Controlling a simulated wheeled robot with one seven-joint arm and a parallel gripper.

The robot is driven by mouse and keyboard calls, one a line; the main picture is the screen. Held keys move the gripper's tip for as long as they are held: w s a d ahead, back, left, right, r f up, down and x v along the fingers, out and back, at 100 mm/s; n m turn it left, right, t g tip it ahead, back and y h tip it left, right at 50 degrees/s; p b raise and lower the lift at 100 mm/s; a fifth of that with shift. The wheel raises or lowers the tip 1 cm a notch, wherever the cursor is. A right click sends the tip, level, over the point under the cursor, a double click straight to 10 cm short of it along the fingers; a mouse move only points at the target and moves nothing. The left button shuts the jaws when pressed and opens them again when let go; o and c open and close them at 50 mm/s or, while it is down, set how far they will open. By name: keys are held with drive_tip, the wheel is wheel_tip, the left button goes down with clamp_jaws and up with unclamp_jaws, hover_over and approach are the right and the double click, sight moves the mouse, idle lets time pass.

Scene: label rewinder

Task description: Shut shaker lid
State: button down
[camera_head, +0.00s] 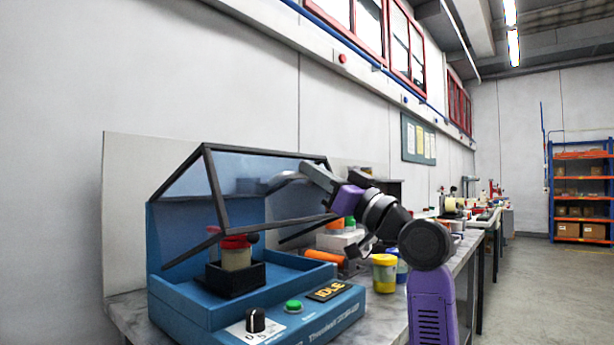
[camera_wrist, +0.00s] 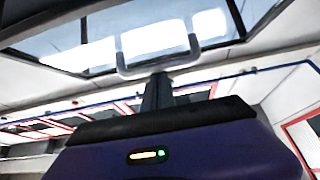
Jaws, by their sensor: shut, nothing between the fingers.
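The shaker (camera_head: 260,320) is a blue box on the bench in the head view. Its lid (camera_head: 215,190), a clear pane in a dark frame, stands raised. A pale grey bar, apparently the lid's handle (camera_head: 283,179), is in front of my gripper (camera_head: 308,170). In the wrist view the same U-shaped handle (camera_wrist: 158,66) lies across the tip of my shut, empty gripper (camera_wrist: 158,80). They overlap; whether they touch is unclear. The lid's pane (camera_wrist: 110,38) fills the view's top. A red-capped jar (camera_head: 236,252) sits in a black holder under the lid.
A yellow-lidded jar (camera_head: 384,272) stands right of the shaker, below my arm. An orange cylinder (camera_head: 325,257) lies behind it. A black knob (camera_head: 255,319) and green button (camera_head: 293,306) are on the shaker's front. The wall is close behind; the floor at right is clear.

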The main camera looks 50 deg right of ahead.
wheel_tip(320, 180, down, 16)
drive_tip(key=w+t+b, duration=0.1)
drive_tip(key=t+b, duration=0.1)
drive_tip(key=b, duration=1.1)
drive_tip(key=shift+w, duration=0.1)
drive_tip(key=s+p, duration=0.3)
drive_tip(key=s, duration=1.2)
drive_tip(key=shift+s+d+f, duration=0.15)
drive_tip(key=shift+s+f, duration=0.05)
drive_tip(key=shift+f, duration=0.05)
